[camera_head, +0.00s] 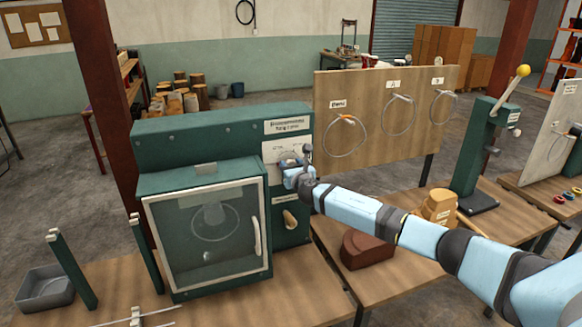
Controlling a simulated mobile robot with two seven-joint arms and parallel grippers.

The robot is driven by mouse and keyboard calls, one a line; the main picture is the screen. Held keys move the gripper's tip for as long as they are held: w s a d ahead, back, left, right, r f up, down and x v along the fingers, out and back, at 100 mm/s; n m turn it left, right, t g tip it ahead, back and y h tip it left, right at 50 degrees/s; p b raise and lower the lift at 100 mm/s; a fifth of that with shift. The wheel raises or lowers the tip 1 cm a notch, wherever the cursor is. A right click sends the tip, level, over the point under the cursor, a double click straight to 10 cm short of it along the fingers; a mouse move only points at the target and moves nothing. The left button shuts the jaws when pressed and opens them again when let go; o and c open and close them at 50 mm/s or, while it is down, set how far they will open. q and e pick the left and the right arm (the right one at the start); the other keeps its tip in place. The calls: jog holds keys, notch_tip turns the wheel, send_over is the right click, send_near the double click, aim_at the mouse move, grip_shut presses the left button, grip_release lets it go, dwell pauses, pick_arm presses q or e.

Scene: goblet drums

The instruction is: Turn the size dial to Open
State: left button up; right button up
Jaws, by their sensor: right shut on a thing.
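The size dial sits on a white scale plate (274,148) on the front of the green ring-forming machine (222,130). My right gripper (288,163) is shut on the dial, reaching in from the right. The gripper covers most of the dial, so I cannot tell where its pointer stands. The plate's markings are too small to read. My left gripper is not in view.
A glazed door (180,232) with a pale handle (256,236) covers the machine's chamber, with a ring inside. A wooden knob (290,218) is below the dial. A board with hanging rings (440,82) stands behind. A brown block (366,250) lies under my right arm.

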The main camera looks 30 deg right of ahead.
dwell(0.5)
jog(key=o, duration=0.9)
jog(key=shift+s, duration=0.1)
jog(key=shift+s+a, duration=0.1)
jog(key=shift+s, duration=0.1)
jog(key=b+v, duration=0.2)
jog(key=v, duration=1.1)
jog(key=shift+s, duration=0.15)
